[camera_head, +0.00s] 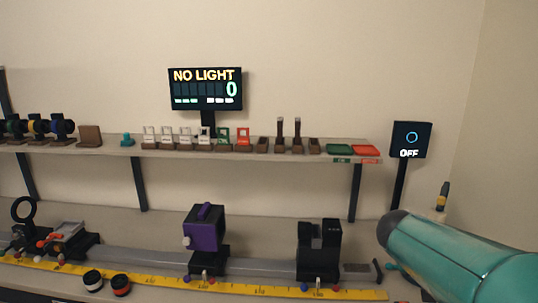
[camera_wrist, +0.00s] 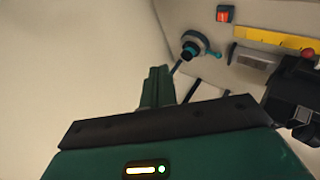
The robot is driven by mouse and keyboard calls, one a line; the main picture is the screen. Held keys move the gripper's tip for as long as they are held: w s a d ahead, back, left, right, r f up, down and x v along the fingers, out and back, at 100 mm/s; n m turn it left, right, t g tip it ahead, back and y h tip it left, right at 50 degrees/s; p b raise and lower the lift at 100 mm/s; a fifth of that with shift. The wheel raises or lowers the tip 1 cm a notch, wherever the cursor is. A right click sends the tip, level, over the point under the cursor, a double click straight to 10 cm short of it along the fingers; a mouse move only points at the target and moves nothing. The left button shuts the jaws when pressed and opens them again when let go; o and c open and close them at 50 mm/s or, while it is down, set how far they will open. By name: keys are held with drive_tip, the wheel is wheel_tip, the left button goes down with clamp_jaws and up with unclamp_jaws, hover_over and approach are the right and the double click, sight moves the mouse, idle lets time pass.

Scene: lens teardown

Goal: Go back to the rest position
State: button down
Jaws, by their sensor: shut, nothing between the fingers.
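My gripper (camera_wrist: 157,88) shows in the wrist view, its green fingers together and empty above the dark band of its green body. It points toward the bench end, and nothing is seen touching it. In the head view my teal arm reaches in from the lower right, and the gripper's fingers cannot be made out there.
A yellow ruler (camera_head: 245,288) runs along the bench front. A purple block (camera_head: 205,230) and a black holder (camera_head: 319,262) stand on the rail behind it. A shelf (camera_head: 175,154) holds small parts below a "NO LIGHT" screen (camera_head: 206,89). An "OFF" panel (camera_head: 411,140) stands right.

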drive_tip(key=s+a+f+y, duration=0.1)
drive_tip(key=s+a+y, duration=0.3)
drive_tip(key=s+a, duration=0.4)
drive_tip(key=s+a+f+n+t+y, duration=0.1)
drive_tip(key=s+a+y, duration=0.4)
drive_tip(key=a, duration=0.8)
drive_tip(key=s, duration=0.2)
drive_tip(key=shift+s+a+f+t, duration=0.3)
drive_tip(key=shift+s+a, duration=0.1)
drive_tip(key=shift+a, duration=0.15)
